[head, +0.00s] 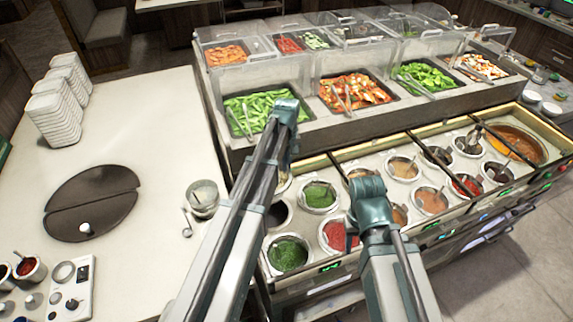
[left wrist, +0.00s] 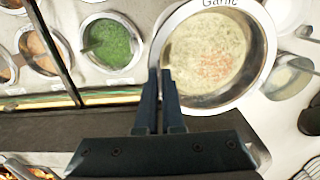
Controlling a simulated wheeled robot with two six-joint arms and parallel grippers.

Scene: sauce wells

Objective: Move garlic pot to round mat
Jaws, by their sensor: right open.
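The garlic pot (left wrist: 215,60) is a round steel pot of pale, creamy sauce with "Garlic" on its rim. In the left wrist view it looks larger and nearer than the wells. My left gripper (left wrist: 162,75) has its fingers close together at the pot's rim, apparently pinching it. In the head view my left gripper (head: 285,108) is at the end of the long arm, which hides most of the pot. A dark round mat (head: 72,190), crossed by a thin line, lies on the white counter at left. My right gripper (head: 370,205) is open and empty above the wells.
Several sauce wells (head: 288,252) fill the steel counter. A small bowl (head: 203,193) with a spoon stands between the mat and the wells. Stacked white containers (head: 55,115) stand at back left, and small sauce cups (head: 28,270) at front left. Clear-covered food trays (head: 350,90) stand behind.

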